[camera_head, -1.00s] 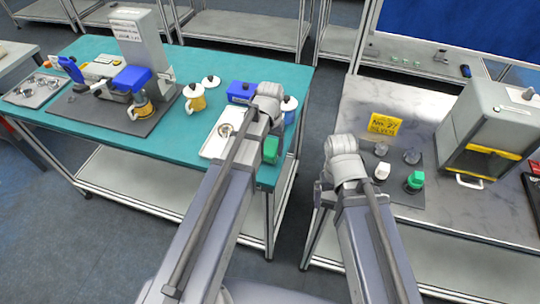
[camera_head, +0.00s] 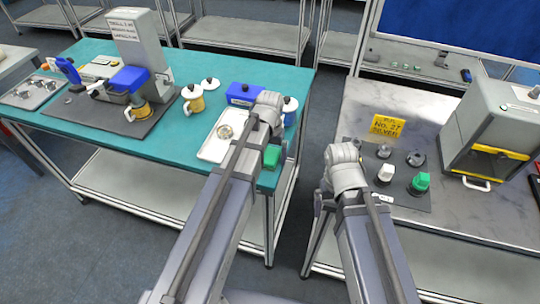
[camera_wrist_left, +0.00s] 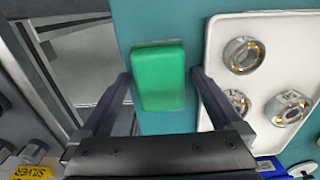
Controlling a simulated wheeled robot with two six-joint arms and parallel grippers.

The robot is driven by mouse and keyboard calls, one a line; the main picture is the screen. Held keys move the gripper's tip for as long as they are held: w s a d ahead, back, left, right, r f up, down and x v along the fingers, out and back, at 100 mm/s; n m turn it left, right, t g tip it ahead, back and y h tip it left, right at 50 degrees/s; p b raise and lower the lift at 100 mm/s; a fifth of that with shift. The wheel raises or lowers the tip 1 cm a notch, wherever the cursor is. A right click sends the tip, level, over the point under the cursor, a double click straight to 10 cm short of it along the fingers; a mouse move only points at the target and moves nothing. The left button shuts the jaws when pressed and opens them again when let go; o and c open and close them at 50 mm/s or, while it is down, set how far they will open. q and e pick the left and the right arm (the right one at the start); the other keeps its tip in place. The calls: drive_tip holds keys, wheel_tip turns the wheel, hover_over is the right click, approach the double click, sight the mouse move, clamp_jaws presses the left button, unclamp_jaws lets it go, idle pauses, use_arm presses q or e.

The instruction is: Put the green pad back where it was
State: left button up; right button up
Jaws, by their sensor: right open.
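The green pad (camera_head: 272,157) lies on the right end of the teal table (camera_head: 180,145), next to the white tray (camera_head: 208,152). In the left wrist view the pad (camera_wrist_left: 158,77) shows whole, a rounded green block between the two fingers of my left gripper (camera_wrist_left: 160,85). The fingers are apart, with teal surface showing between them and the pad on both sides. In the head view my left arm hides the left gripper's fingers. My right gripper (camera_head: 319,203) is by the left edge of the grey table, mostly hidden behind its own wrist, and holds nothing that I can see.
Metal rings (camera_wrist_left: 242,54) lie in the tray beside the pad. A blue box (camera_head: 242,94) and several lidded cups stand behind. On the grey table are a yellow sign (camera_head: 387,126), a green knob-like piece (camera_head: 420,183), a white one (camera_head: 385,173) and a grey machine (camera_head: 490,130).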

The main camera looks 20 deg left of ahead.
sight(270, 155)
use_arm(q)
drive_tip(key=shift+r, duration=0.15)
use_arm(e)
drive_tip(key=shift+r, duration=0.15)
use_arm(q)
wheel_tip(270, 155, up, 12)
drive_tip(key=p, duration=1.2)
use_arm(e)
wheel_tip(270, 155, up, 12)
use_arm(q)
drive_tip(key=shift+c, duration=0.2)
use_arm(e)
drive_tip(key=shift+c, duration=0.2)
